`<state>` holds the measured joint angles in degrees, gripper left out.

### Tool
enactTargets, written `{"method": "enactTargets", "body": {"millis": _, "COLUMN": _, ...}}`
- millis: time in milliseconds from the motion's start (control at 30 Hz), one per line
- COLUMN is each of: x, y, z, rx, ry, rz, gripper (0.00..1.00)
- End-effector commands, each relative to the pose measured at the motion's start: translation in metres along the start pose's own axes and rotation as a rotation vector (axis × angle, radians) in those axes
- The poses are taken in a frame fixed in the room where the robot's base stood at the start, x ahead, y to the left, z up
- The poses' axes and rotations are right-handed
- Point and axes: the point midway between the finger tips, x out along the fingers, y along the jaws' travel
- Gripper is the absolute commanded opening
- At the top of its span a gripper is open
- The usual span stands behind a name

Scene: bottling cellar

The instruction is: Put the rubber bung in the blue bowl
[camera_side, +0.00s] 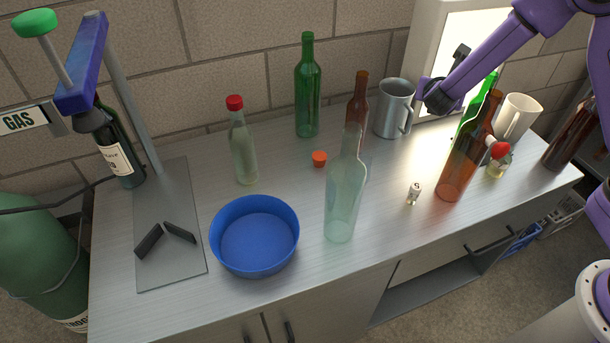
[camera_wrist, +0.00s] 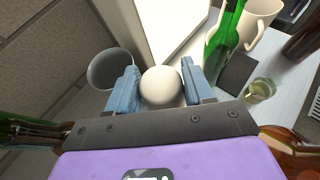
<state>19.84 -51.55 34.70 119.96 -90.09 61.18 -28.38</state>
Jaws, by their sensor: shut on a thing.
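The blue bowl (camera_side: 254,240) stands open and empty at the front left of the counter in the side view. My gripper (camera_side: 428,92) is in the air beside the steel mug, far to the right of and behind the bowl. In the wrist view, my gripper (camera_wrist: 160,85) is shut on a pale round thing (camera_wrist: 160,87) between its blue fingers. Only the rounded face of this thing shows, and the side view does not show it clearly. A small orange tapered plug (camera_side: 319,158) stands on the counter behind the bowl. I cannot tell which one is the rubber bung.
A clear bottle (camera_side: 342,200) stands right of the bowl, with a brown bottle (camera_side: 359,105) and green bottle (camera_side: 307,88) behind. The steel mug (camera_side: 393,108) is near my gripper. An amber bottle (camera_side: 462,165) stands at the right. A capping stand (camera_side: 170,225) is left of the bowl.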

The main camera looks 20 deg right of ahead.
Motion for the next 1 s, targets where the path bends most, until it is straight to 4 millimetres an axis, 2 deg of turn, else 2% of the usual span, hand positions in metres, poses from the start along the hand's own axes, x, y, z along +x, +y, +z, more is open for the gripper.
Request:
{"method": "enactTargets", "body": {"millis": 167, "x": -0.006, "y": 0.001, "z": 0.013, "rx": 0.005, "ry": -0.002, "rz": 0.001, "gripper": 0.2}}
{"method": "enactTargets", "body": {"millis": 400, "x": -0.028, "y": 0.001, "z": 0.058, "rx": 0.008, "ry": -0.002, "rz": 0.003, "gripper": 0.2}}
{"method": "enactTargets", "body": {"millis": 700, "x": -0.049, "y": 0.0, "z": 0.102, "rx": 0.006, "ry": -0.002, "rz": 0.001, "gripper": 0.2}}
{"method": "enactTargets", "body": {"millis": 1000, "x": -0.087, "y": 0.056, "z": 0.081, "rx": -0.072, "ry": 0.0, "rz": 0.164, "gripper": 0.2}}
